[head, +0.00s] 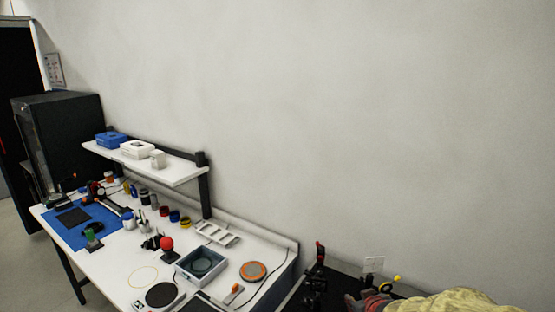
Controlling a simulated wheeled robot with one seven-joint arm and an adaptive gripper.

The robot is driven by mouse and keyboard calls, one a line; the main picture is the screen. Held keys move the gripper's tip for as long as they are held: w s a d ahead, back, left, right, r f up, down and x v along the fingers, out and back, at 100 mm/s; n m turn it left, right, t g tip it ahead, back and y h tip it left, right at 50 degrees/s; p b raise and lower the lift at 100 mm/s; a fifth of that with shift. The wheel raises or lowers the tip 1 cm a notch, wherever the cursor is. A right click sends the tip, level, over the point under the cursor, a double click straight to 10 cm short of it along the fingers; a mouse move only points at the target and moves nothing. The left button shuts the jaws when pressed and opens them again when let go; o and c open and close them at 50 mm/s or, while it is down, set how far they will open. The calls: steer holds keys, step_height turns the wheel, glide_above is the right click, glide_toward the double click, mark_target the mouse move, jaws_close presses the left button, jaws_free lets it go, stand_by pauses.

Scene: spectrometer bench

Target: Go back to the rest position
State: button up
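I see only the head view, and I cannot make out my gripper in it. The white bench (118,262) runs along the wall at the lower left. A round black pad (161,295) lies by the front edge. An orange disc (253,271) lies to the right of the box.
A shelf (180,174) with a blue box (110,139) overhangs the bench. A blue mat (103,233) lies at the left. A black cabinet (68,130) stands beyond. A dark surface at the lower right holds a pale yellow heap (455,302). The floor at far left looks clear.

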steer(key=s+r+m+g+h+b, duration=0.1)
steer(key=s+r+g, duration=0.15)
steer(key=s, duration=0.65)
steer(key=s+r+m+g, duration=0.1)
steer(key=s+g, duration=0.2)
steer(key=s, duration=0.6)
steer(key=s+a+r+b, duration=0.1)
steer(key=s+a+r, duration=0.2)
steer(key=s+r, duration=0.2)
steer(key=s+a+r+t+y+b, duration=0.1)
steer(key=s+a+r, duration=0.2)
steer(key=s, duration=0.6)
step_height(320, 180, up, 2)
steer(key=shift+a+r+m, duration=0.2)
steer(key=shift+a+m, duration=0.1)
steer(key=shift+t, duration=0.25)
